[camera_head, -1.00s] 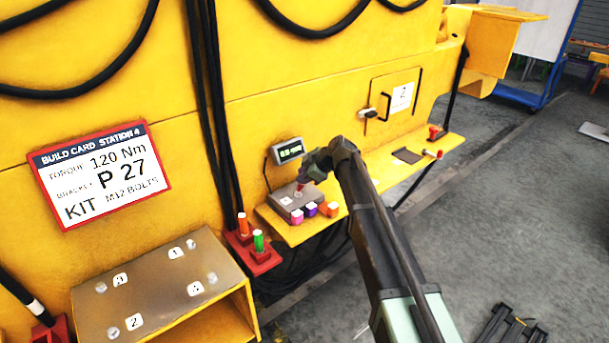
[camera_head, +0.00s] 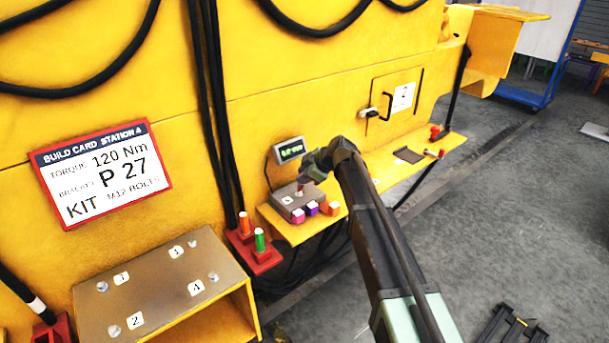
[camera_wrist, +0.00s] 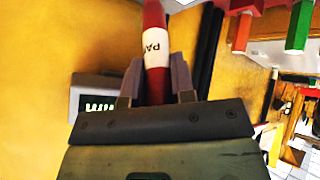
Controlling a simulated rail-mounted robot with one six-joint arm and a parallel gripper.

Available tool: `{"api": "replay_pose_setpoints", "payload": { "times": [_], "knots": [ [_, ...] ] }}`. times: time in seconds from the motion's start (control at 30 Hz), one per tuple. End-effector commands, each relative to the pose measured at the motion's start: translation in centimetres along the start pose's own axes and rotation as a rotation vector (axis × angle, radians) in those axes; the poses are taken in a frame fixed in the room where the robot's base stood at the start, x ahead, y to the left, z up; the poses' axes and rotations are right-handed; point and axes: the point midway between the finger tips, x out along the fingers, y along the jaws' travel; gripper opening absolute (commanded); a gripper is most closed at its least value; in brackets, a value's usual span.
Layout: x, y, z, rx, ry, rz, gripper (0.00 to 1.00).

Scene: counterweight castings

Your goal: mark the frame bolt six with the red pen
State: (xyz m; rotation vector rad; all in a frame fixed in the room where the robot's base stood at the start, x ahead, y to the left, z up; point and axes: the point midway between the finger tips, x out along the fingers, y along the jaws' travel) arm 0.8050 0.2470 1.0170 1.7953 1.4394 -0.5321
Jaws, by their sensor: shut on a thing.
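My gripper (camera_head: 311,170) is above the small grey box on the yellow shelf in the head view. In the wrist view my gripper (camera_wrist: 157,85) is shut on a red pen (camera_wrist: 154,20) with a white band, partly lettered "PA". The pen's far end is cut off by the top of the wrist view. In the head view a small red bit shows under the jaws, close to the grey box; I cannot tell if it touches. A metal plate (camera_head: 155,290) at lower left carries several bolts with number labels. I cannot make out a label six.
The grey box (camera_head: 285,203) has a lit display (camera_head: 290,150) behind it and coloured cubes (camera_head: 312,209) in front. Orange (camera_head: 244,222) and green (camera_head: 259,240) pens stand in red holders (camera_head: 256,260). A build card (camera_head: 100,175) hangs left. Black cables hang on the yellow wall.

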Motion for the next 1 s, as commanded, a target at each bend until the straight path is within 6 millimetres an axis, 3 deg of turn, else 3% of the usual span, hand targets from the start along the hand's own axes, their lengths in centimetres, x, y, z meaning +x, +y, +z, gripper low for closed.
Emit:
{"api": "replay_pose_setpoints", "payload": {
  "times": [1.0],
  "knots": [
    [-4.5,1.8,-3.8,0.000,0.000,0.000,0.01]
  ]
}}
